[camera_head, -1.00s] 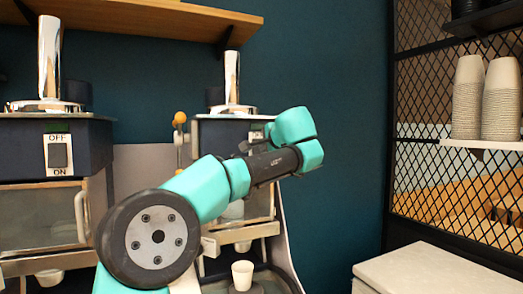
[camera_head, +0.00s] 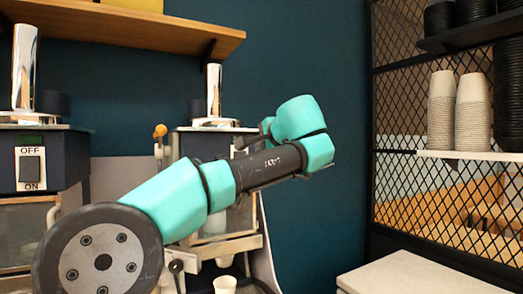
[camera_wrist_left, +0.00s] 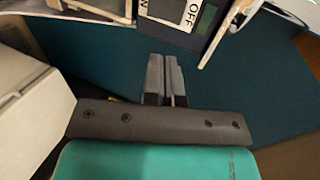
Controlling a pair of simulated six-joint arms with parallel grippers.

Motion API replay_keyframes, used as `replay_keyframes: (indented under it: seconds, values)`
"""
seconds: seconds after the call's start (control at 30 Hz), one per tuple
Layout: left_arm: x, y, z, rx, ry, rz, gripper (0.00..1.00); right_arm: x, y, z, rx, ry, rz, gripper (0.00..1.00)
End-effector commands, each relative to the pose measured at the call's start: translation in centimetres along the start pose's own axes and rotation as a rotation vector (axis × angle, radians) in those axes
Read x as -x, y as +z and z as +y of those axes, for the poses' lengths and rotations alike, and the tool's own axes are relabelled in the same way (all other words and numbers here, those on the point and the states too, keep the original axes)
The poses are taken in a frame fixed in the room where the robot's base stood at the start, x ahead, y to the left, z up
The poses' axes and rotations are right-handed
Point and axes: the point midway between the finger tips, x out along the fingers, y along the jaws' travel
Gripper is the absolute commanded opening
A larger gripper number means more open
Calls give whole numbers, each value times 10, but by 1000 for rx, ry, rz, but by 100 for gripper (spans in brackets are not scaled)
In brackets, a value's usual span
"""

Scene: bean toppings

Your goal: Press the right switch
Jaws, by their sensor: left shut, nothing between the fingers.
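The right machine (camera_head: 182,145) stands behind my left arm in the head view. Its switch is hidden there by the arm. In the left wrist view the switch's white OFF label (camera_wrist_left: 190,13) shows at the top edge, partly cut off. My left gripper (camera_wrist_left: 165,58) is shut and empty, its two grey fingers together and pointing at the lower front of that machine, apart from the switch as far as I can tell. In the head view the fingers are mostly hidden behind the wrist. The left machine's switch (camera_head: 30,168) is in plain view. My right gripper is not in view.
A white counter (camera_head: 400,274) is at the lower right, with stacked cups (camera_head: 472,112) on a shelf above. The wall between is clear.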

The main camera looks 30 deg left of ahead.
Motion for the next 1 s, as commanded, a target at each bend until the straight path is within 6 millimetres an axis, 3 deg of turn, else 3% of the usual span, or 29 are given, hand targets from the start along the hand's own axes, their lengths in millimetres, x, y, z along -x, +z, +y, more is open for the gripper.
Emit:
replay_keyframes:
  seconds: [0.17,0.37,1.0]
  values:
    - [-1,0,1,-43,-6,-2,0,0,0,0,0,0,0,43]
    - [-2,1,6,-235,-33,-13,0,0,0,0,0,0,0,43]
    - [-7,1,39,-1260,-149,-124,0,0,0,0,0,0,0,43]
